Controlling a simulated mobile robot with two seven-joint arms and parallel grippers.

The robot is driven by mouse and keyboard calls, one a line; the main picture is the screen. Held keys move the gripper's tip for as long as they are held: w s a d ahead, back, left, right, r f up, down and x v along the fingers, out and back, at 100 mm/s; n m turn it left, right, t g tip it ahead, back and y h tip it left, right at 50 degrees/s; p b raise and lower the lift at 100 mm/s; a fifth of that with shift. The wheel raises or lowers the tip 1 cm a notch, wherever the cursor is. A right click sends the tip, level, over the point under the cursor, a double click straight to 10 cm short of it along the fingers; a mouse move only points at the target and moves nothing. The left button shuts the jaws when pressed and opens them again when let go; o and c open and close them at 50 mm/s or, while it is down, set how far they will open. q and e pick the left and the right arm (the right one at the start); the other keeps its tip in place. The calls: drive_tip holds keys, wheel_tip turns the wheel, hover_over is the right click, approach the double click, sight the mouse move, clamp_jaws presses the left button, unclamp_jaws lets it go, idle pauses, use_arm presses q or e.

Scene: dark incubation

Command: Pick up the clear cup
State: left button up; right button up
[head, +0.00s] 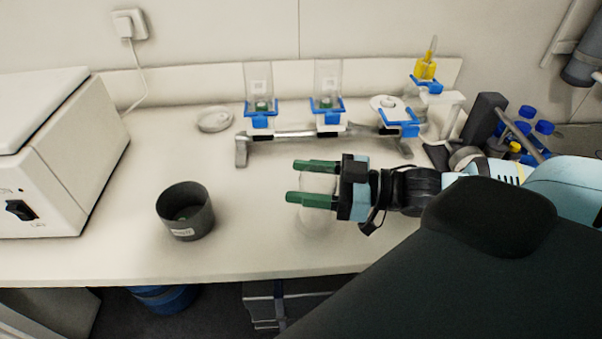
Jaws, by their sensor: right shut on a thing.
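A clear cup (317,183) stands out only faintly against the pale bench, toward the right of the middle. My right gripper (294,180) comes in from the right with its two green fingers on either side of the cup. It is shut on the cup, one finger crossing in front. I cannot tell whether the cup's base touches the bench. My left gripper is out of view.
A dark pot (186,212) stands to the left on the bench (105,245). Behind is a metal rail with blue holders (260,115) and clear containers (327,82). A small dish (214,118) lies beside it. A white machine (55,150) fills the left.

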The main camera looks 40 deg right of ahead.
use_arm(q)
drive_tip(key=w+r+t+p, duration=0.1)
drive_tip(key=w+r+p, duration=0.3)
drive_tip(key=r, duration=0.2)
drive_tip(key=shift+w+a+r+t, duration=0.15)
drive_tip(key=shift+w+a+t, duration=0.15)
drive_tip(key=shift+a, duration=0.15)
use_arm(e)
drive_tip(key=s+d+r, duration=0.1)
drive_tip(key=s+d, duration=0.2)
drive_tip(key=s, duration=0.9)
drive_tip(key=shift+s+d, duration=0.15)
drive_tip(key=shift+s, duration=0.2)
drive_tip(key=shift+r, duration=0.1)
